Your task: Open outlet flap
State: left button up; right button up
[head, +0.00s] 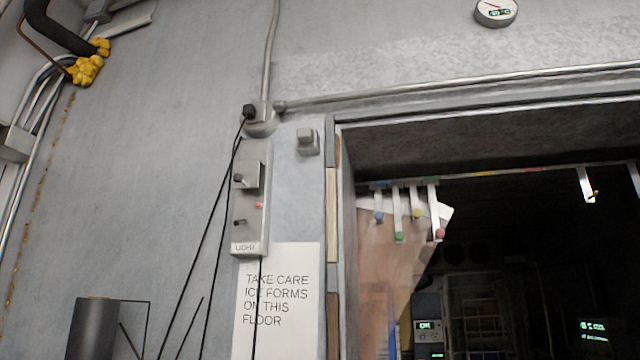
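A tall grey switch panel (262,225) is fixed to the wall left of the doorway. Its upper part has a raised grey cover (251,170), which may be the outlet flap; I cannot tell for sure, nor whether it is open. A black knob, a small red light and a dark switch also show on the panel, with a label at its bottom. A small grey box (308,141) is on the wall to the right. A black plug (249,111) sits at the round fitting above, with dark cords hanging down. Neither gripper is in view.
The dark freezer doorway (333,230) is at right, with hanging coloured tags and equipment inside. A warning sign (280,300) about ice is below the panel. A dark cylinder (93,328) stands at lower left. Pipes with yellow fittings (88,68) run at upper left.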

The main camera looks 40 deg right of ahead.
aim_at(246, 175)
jog(key=z, duration=0.65)
jog(key=l+u, duration=0.45)
jog(key=l, duration=0.5)
jog(key=i, duration=0.05)
